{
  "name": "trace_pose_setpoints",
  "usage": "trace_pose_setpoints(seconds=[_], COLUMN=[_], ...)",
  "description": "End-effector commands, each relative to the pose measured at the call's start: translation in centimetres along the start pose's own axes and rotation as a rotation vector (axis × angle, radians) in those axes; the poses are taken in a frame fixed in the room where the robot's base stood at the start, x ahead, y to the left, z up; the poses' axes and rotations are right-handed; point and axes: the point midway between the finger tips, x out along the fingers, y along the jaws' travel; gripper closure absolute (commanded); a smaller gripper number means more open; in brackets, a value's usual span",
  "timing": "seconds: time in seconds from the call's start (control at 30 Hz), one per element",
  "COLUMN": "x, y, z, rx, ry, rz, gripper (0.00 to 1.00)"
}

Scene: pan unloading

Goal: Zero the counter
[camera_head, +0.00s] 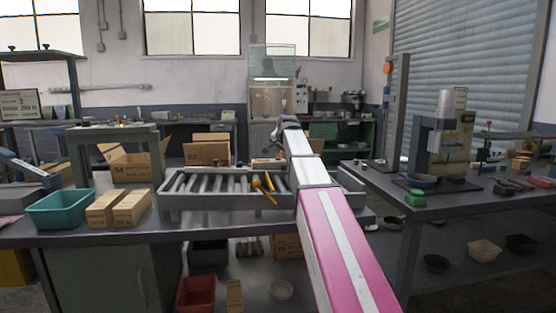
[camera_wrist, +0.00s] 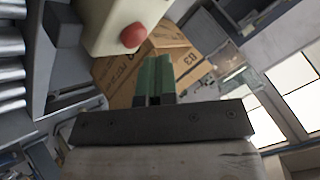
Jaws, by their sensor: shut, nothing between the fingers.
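A cream-coloured box with a round red button, which looks like the counter (camera_wrist: 103,22), is at the top of the wrist view. The red button (camera_wrist: 133,36) faces my gripper. My gripper (camera_wrist: 157,62) has green fingers, which are shut and empty. Their tips are just below and right of the button in the wrist view; I cannot tell whether they touch it. In the head view, a small pale and red item, probably the same counter (camera_head: 267,163), shows behind the roller tray, partly hidden by my arm. The counter's digits are not visible.
A grey roller tray (camera_head: 180,203) stands on the bench, with orange-handled tools on it. Open cardboard boxes (camera_head: 207,151) stand behind, one close beyond my fingers in the wrist view (camera_wrist: 180,50). A teal bin (camera_head: 60,211) and cartons (camera_head: 128,209) are at left.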

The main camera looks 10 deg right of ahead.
Motion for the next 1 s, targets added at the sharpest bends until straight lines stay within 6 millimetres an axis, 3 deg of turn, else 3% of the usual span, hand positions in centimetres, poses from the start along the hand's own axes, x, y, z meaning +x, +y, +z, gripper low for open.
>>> trace_pose_setpoints(seconds=[0.37, 1.0], x=[-0.3, -3.5], y=[-0.3, -2.6], z=[-0.3, -2.6], rx=[0.0, 0.0], ry=[0.0, 0.001], rz=[0.0, -0.001], gripper=[1.0, 1.0])
